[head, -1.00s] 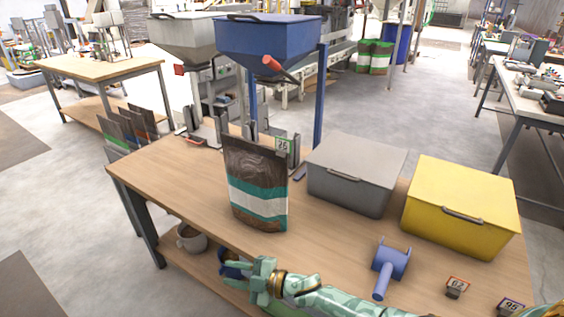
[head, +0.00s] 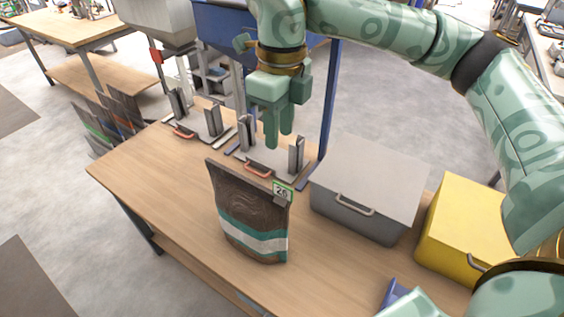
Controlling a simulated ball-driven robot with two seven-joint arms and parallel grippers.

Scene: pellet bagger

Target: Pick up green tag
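The green tag (head: 282,190) is a small white card with a green border and the number 26. It shows at the upper right corner of a brown, white and teal bag (head: 246,212) standing on the wooden table. I cannot tell whether the tag touches the bag. My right gripper (head: 279,140) points down above and behind the tag, apart from it in the picture. Its fingers look close together, but the gap between them is unclear. Nothing shows held in it. My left gripper is not in view.
A grey lidded box (head: 368,185) and a yellow box (head: 462,225) stand right of the bag. Two bagger stations with upright clamps and red handles (head: 257,169) are at the back, under hoppers. A blue item (head: 393,292) is partly hidden. The table's left part (head: 150,170) is clear.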

